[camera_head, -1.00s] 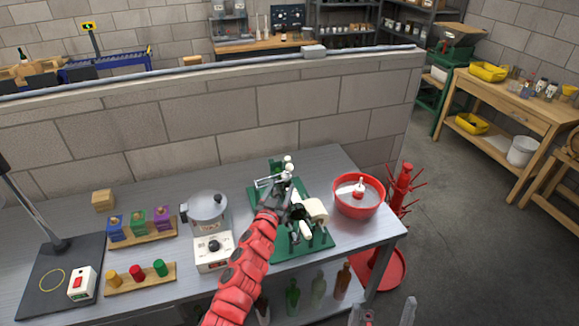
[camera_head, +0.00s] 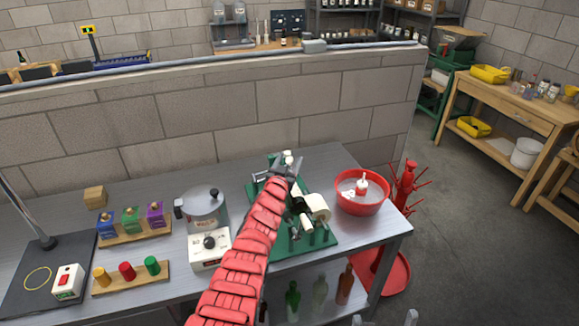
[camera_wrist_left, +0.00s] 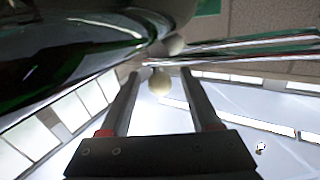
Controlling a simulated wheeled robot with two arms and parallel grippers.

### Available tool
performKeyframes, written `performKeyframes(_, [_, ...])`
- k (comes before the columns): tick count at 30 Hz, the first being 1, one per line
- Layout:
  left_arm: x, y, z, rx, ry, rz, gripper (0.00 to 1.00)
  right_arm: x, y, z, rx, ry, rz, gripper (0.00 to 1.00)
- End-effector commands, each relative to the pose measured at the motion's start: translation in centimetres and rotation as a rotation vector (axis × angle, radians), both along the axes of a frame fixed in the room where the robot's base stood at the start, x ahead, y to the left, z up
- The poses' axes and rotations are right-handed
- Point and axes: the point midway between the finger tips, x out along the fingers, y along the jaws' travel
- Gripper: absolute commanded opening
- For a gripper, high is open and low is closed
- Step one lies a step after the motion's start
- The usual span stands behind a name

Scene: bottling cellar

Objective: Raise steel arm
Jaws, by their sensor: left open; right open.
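A green labelling machine (camera_head: 290,241) with a white roll (camera_head: 317,203) stands on the steel bench. Its steel arm (camera_head: 262,176) shows only in part, left of my left gripper (camera_head: 285,168), which hides much of the rest. A pale knob (camera_head: 289,157) shows just behind the fingertips. In the left wrist view, my gripper's two fingers (camera_wrist_left: 161,76) are apart, with a pale ball knob (camera_wrist_left: 160,85) seen between them. I cannot tell whether they touch it. Shiny steel bars (camera_wrist_left: 245,48) cross close by. My right gripper (camera_head: 384,321) is open at the bottom edge, apart from the bench things.
A red bowl (camera_head: 362,207) stands right of the machine and a pot on a white heater (camera_head: 209,251) stands left. A block wall (camera_head: 240,110) rises behind the bench. A red bottle tree (camera_head: 405,185) stands on the floor at right.

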Motion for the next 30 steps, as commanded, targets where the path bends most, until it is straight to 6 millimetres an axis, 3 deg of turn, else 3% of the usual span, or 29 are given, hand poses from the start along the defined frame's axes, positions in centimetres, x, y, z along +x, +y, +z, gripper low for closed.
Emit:
performKeyframes(12, [0.37, -0.12, 0.18, 0.001, -0.001, -0.001, 0.64, 0.00, 0.00, -0.49, 0.000, 0.000, 0.000, 1.00])
performKeyframes(23, [0.36, -0.11, 0.16, 0.001, -0.001, 0.000, 0.01, 0.00, 0.00, -0.50, 0.000, 0.000, 0.000, 1.00])
performKeyframes(30, [0.35, -0.11, 0.14, 0.001, -0.001, 0.000, 0.00, 0.00, 0.00, -0.49, 0.000, 0.000, 0.000, 1.00])
